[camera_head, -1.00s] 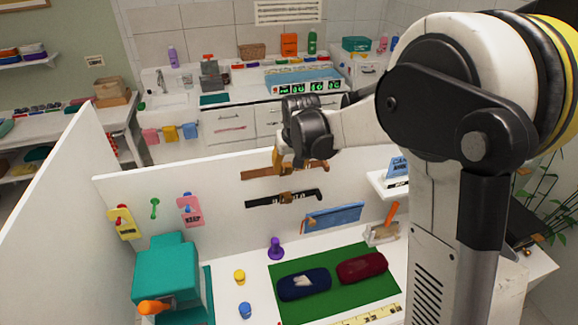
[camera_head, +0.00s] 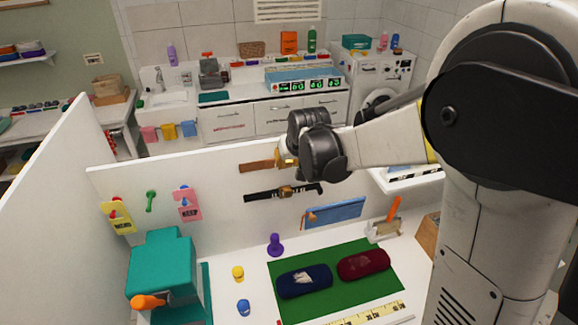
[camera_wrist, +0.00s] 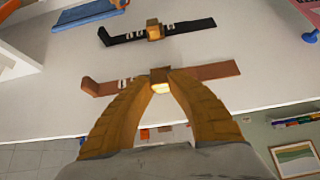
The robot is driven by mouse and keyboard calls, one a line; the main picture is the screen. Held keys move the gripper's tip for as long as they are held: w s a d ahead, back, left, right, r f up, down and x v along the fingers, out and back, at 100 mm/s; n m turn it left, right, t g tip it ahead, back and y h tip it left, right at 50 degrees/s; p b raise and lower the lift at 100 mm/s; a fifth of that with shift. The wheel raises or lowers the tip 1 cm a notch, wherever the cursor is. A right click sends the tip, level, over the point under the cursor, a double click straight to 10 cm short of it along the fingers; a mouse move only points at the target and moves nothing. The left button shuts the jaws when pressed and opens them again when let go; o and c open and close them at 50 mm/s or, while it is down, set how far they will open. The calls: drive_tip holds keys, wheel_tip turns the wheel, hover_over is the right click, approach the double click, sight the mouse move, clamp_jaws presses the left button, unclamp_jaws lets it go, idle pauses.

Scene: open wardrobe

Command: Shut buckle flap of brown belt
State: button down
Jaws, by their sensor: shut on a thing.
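The brown belt (camera_head: 256,166) is mounted level on the white panel, above a black belt. In the head view my gripper covers its buckle and right part. The wrist view shows the brown belt (camera_wrist: 205,73) with a brass-coloured buckle (camera_wrist: 159,74) at its middle. The flap's exact angle is hidden by the fingers. My gripper also shows in the head view (camera_head: 285,161).
The black belt (camera_head: 262,194) with its own buckle hangs just below. A blue panel (camera_head: 336,213) is lower right. Yellow (camera_head: 117,216) and pink (camera_head: 187,203) tags hang at left. A green mat (camera_head: 355,291) bears two dark pouches.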

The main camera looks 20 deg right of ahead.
wheel_tip(320, 180, down, 2)
drive_tip(key=t+b, duration=0.3)
drive_tip(key=b, duration=0.1)
drive_tip(key=shift+s+f, duration=0.1)
drive_tip(key=shift+s, duration=0.05)
drive_tip(key=t+b, duration=0.1)
drive_tip(key=b, duration=0.2)
drive_tip(key=f+t+b, duration=0.1)
drive_tip(key=t+b, duration=0.1)
drive_tip(key=f+t+b, duration=0.1)
drive_tip(key=b, duration=0.2)
drive_tip(key=shift+w+b, duration=0.25)
drive_tip(key=shift+b, duration=0.1)
drive_tip(key=t+b, duration=0.1)
drive_tip(key=b, duration=0.1)
drive_tip(key=t+b, duration=0.1)
drive_tip(key=b, duration=0.1)
drive_tip(key=t+b, duration=0.1)
drive_tip(key=b, duration=0.1)
drive_tip(key=shift+w+f, duration=0.35)
drive_tip(key=shift+f, duration=0.05)
drive_tip(key=t+b, duration=0.1)
drive_tip(key=b, duration=0.1)
drive_tip(key=shift+w+t+b, duration=0.2)
drive_tip(key=shift+t+b, duration=0.1)
drive_tip(key=shift+t, duration=0.1)
drive_tip(key=shift+t+b, duration=0.3)
drive_tip(key=shift+b, duration=0.05)
drive_tip(key=shift+r, duration=0.1)
drive_tip(key=shift+w, duration=0.1)
